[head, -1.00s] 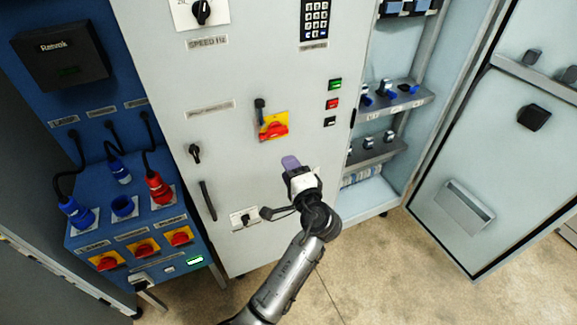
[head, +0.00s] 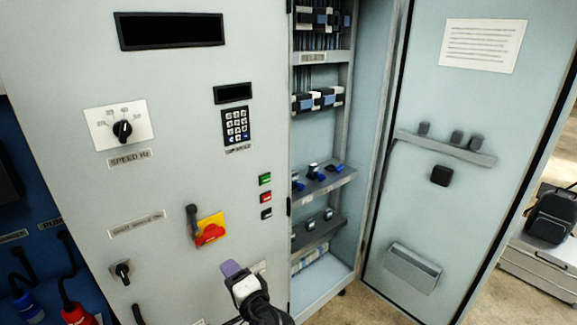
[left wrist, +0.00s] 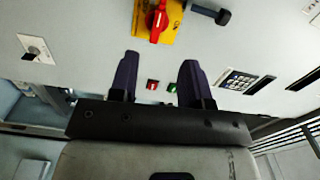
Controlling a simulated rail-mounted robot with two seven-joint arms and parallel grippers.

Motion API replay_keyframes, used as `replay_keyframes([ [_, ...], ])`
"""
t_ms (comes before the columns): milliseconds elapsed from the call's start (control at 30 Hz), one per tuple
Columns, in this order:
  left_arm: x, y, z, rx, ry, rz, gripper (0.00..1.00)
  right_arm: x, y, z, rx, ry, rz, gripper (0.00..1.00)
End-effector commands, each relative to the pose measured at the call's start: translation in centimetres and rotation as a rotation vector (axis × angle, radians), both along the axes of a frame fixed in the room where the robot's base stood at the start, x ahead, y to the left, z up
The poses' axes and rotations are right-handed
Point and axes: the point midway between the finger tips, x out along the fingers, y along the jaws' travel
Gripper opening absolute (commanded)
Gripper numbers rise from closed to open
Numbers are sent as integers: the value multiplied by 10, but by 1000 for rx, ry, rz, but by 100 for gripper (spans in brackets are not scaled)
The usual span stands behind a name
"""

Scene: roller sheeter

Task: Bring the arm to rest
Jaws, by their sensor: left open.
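My left gripper (head: 230,269) is at the lower middle of the head view, in front of the grey cabinet's panel. It is below and a little right of the red rotary switch on a yellow plate (head: 208,230). In the left wrist view, the gripper's two dark fingers (left wrist: 158,78) stand apart with nothing between them. The red switch (left wrist: 157,22) shows beyond the fingertips there. The rest of the left arm is mostly cut off by the lower edge of the head view. My right gripper is in neither view.
A black lever (head: 192,218) sticks out beside the red switch. Several small buttons (head: 265,197) and a keypad (head: 236,126) are on the panel. To the right, the cabinet's shelves (head: 322,190) are exposed and its door (head: 470,130) is swung wide. A blue cabinet (head: 40,262) stands at left.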

Motion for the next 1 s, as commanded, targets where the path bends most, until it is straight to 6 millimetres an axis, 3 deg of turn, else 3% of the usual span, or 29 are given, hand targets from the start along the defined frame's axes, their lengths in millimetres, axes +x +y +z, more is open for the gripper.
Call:
replay_keyframes([
  [167, -6, -1, -19, -325, -62, 22, 44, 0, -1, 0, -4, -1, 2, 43],
  [433, -33, -14, 11, -973, -170, -72, 44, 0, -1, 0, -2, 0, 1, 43],
  [533, -55, -15, 11, -1155, -160, -115, 44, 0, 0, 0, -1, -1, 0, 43],
  [733, -131, -9, -30, -1418, -30, -184, 44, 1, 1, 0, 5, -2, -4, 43],
  [1000, -254, 15, -110, -1492, 174, -125, 44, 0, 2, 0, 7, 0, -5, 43],
])
